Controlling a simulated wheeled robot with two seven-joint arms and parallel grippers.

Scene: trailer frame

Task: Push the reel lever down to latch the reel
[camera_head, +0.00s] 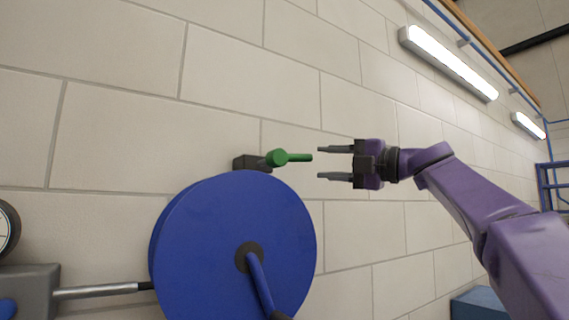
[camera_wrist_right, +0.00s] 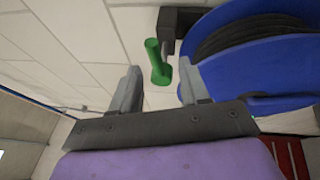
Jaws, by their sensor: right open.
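The green reel lever (camera_head: 290,158) sticks out to the right from a dark bracket (camera_head: 250,162) on the wall, just above the blue reel (camera_head: 205,245). My right gripper (camera_head: 320,162) is open just right of the lever's free end, with its fingers pointing left at it. A small gap shows between them in the head view. In the right wrist view the lever (camera_wrist_right: 158,65) stands ahead of the open fingers (camera_wrist_right: 163,85), in line with the space between them. The blue reel (camera_wrist_right: 260,45) is close by on the right there. My left gripper is out of view.
A grey box (camera_head: 30,285) with a metal rod and a round gauge (camera_head: 6,228) are at the lower left. Lamps (camera_head: 450,62) hang at the upper right. The wall above the lever is clear.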

